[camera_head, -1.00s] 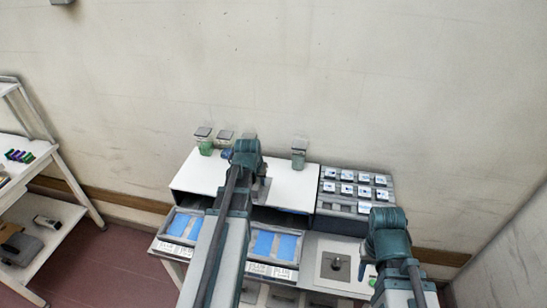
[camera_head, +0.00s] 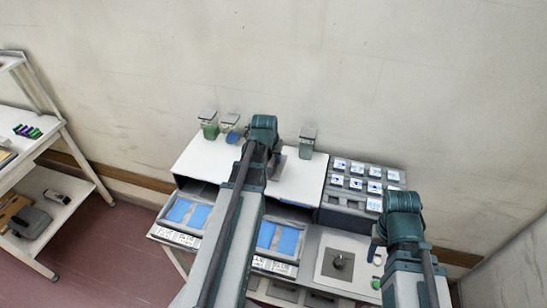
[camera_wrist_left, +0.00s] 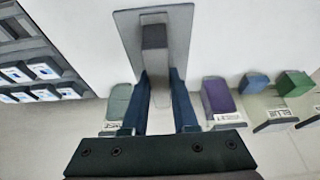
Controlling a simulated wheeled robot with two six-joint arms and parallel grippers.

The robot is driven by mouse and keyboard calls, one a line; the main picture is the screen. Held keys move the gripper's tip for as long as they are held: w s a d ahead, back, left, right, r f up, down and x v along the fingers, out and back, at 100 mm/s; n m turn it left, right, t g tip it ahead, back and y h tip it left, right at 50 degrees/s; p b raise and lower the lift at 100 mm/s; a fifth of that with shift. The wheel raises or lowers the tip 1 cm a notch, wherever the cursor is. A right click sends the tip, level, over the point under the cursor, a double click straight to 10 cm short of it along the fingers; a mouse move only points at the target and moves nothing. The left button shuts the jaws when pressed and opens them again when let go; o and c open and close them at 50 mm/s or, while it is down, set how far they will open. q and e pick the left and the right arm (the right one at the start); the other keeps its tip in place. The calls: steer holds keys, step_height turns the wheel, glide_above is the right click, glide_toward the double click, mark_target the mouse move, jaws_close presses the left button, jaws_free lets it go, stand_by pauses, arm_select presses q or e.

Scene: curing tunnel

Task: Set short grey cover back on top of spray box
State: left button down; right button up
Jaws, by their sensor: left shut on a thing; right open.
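My left gripper (camera_wrist_left: 160,105) is shut on a grey post that joins a flat grey plate (camera_wrist_left: 178,22), which looks like the grey cover. In the head view my left gripper (camera_head: 266,150) is over the white tabletop box, with a grey part (camera_head: 278,166) showing just right of it. The wrist view does not show whether the plate touches the white surface. My right gripper (camera_head: 377,250) is open at the right, near a grey square panel with a dark knob (camera_head: 337,262). I cannot tell for sure which thing is the spray box.
The white box top (camera_head: 305,180) carries lidded containers at its back edge, one green (camera_head: 210,130) and one at the right (camera_head: 307,143). A grey rack (camera_head: 330,212) with several labelled pieces stands right. Blue-filled trays (camera_head: 288,240) lie in front. A shelf cart (camera_head: 75,185) is left.

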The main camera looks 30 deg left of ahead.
arm_select(q)
steer(key=shift+f+b, duration=2.45)
steer(key=shift+f, duration=0.2)
steer(key=shift+f, duration=0.3)
steer(key=c, duration=0.6)
jaws_free()
steer(key=shift+r, duration=0.1)
steer(key=p+v, duration=1.2)
steer(key=v, duration=0.1)
steer(key=shift+s+r, duration=0.25)
steer(key=shift+r, duration=0.05)
steer(key=shift+d, duration=0.1)
